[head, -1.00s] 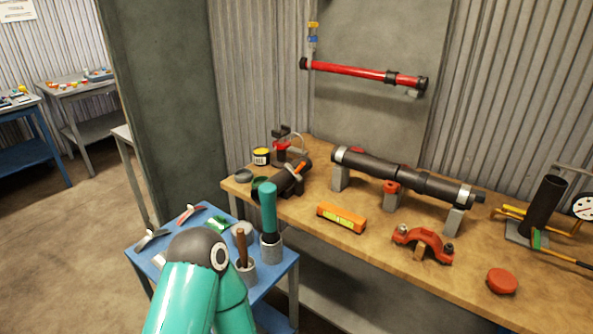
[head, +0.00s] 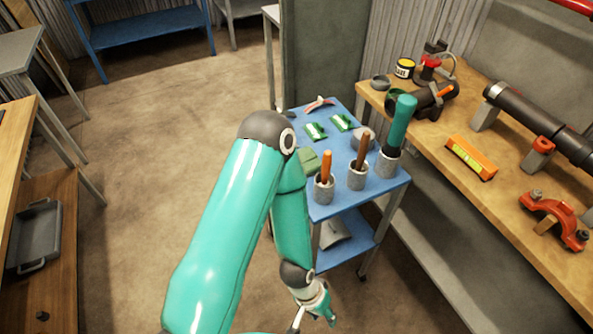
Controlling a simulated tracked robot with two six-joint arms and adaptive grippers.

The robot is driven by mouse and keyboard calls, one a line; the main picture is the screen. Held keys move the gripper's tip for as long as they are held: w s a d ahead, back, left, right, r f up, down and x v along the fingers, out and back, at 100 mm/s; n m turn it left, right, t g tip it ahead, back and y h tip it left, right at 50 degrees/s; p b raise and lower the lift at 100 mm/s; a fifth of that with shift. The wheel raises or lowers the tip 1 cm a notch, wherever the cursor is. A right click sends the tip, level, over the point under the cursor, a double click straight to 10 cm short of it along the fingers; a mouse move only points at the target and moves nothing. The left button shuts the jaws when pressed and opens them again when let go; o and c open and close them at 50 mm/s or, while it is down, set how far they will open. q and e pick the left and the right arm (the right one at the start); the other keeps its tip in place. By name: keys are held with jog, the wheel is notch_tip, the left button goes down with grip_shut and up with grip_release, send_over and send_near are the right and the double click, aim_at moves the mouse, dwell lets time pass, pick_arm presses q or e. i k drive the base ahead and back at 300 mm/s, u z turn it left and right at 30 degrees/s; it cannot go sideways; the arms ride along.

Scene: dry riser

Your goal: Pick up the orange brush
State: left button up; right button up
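An orange-handled brush (head: 326,165) stands upright, handle up, in a grey cup (head: 324,190) at the near left corner of the blue cart's top (head: 340,205). Its lower end is hidden in the cup. A brown handle (head: 362,150) stands in a second cup to the right, and a thick teal handle (head: 402,120) in a third. My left gripper (head: 316,314) hangs low near the bottom edge, below and in front of the cart, apart from the brush. Its fingers are small and blurred. My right gripper is out of view.
The blue cart also carries green-and-white packets (head: 316,131), a red-handled tool (head: 320,103) and a grey round tin (head: 363,138). A wooden workbench (head: 515,215) with pipes and an orange level (head: 471,158) stands to the right. Open floor lies to the left.

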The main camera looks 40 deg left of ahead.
aim_at(326, 164)
jog(key=z, duration=1.55)
jog(key=i, duration=0.1)
jog(key=u, duration=2.5)
